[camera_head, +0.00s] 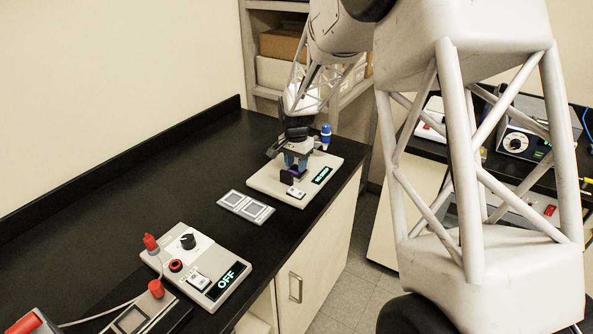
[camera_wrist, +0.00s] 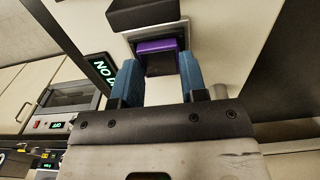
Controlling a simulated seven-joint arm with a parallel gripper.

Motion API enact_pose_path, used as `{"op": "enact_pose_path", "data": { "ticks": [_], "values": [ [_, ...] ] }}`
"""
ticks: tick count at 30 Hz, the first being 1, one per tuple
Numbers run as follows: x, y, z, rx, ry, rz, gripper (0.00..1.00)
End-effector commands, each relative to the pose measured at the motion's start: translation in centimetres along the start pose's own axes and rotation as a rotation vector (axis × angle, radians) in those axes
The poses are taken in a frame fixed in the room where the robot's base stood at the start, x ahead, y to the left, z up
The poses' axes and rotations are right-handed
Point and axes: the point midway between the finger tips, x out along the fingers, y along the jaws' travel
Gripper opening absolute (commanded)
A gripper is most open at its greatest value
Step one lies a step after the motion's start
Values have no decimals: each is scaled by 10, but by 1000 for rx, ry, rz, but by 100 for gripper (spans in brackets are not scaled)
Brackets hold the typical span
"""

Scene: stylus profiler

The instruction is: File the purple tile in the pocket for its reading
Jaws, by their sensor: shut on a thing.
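The purple tile (camera_head: 297,171) is at the stylus profiler (camera_head: 262,180), a pale base at the far end of the black bench. My gripper (camera_head: 296,160) points down over the profiler, its blue fingers shut on the tile. In the wrist view the tile (camera_wrist: 157,46) sits between the fingertips of my gripper (camera_wrist: 161,66), close to the profiler's dark block. The profiler's green display (camera_head: 321,175) is too small to read in the head view; in the wrist view the display (camera_wrist: 103,68) starts "NO D", the rest hidden. A grey tray (camera_head: 232,208) with two square pockets lies in front of the profiler.
A blue-capped post (camera_head: 326,136) stands at the profiler's back right. A control box (camera_head: 165,240) with a knob, red parts and an "OFF" display (camera_head: 225,281) is nearer, with a cable beside it. The bench left of the tray is clear.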

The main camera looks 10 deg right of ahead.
Motion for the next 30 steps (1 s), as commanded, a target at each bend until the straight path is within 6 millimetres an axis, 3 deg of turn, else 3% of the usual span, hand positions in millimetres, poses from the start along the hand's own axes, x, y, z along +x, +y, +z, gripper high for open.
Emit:
{"op": "enact_pose_path", "data": {
  "ticks": [11,30],
  "values": [
    [-6,0,0,0,0,0,1],
    [-42,0,0,0,1,-1,1]
  ]
}}
